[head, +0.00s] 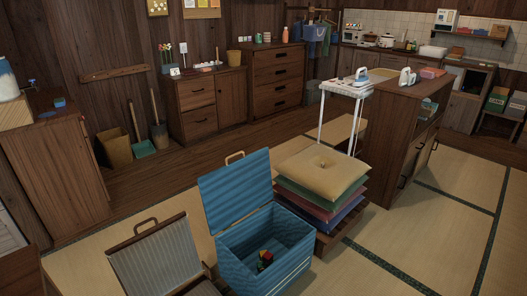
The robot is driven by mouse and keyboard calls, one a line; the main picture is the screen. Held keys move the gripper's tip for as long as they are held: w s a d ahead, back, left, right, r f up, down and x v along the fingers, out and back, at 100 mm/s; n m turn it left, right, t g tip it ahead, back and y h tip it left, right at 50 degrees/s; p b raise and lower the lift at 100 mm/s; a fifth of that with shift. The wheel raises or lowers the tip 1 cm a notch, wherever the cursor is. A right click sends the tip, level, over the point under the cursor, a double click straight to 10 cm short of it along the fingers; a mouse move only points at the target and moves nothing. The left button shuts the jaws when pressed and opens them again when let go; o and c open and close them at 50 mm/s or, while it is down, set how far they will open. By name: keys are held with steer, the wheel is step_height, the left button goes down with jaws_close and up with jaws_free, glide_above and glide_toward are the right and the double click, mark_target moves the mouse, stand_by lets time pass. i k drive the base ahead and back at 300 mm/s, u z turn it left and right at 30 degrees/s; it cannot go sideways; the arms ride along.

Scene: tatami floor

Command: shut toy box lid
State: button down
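The toy box (255,262) is a blue striped box on the floor at the lower middle of the head view. Its blue lid (236,188) stands open, raised at the far left side of the box. A wooden handle (234,157) sits at the lid's top edge. My gripper is not in view.
A grey striped panel with a wooden frame and handle (160,255) stands left of the box. Stacked cushions (322,170) on a wooden base are close on the right. Behind are a small ironing table (345,88) and cabinets. Tatami at right (430,235) is clear.

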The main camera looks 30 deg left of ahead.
mark_target(229, 193)
steer(key=u, duration=0.9)
steer(key=k, duration=0.1)
steer(key=z, duration=1.3)
steer(key=i, duration=0.6)
steer(key=u, duration=4.2)
steer(key=i, duration=0.1)
steer(key=z, duration=3.05)
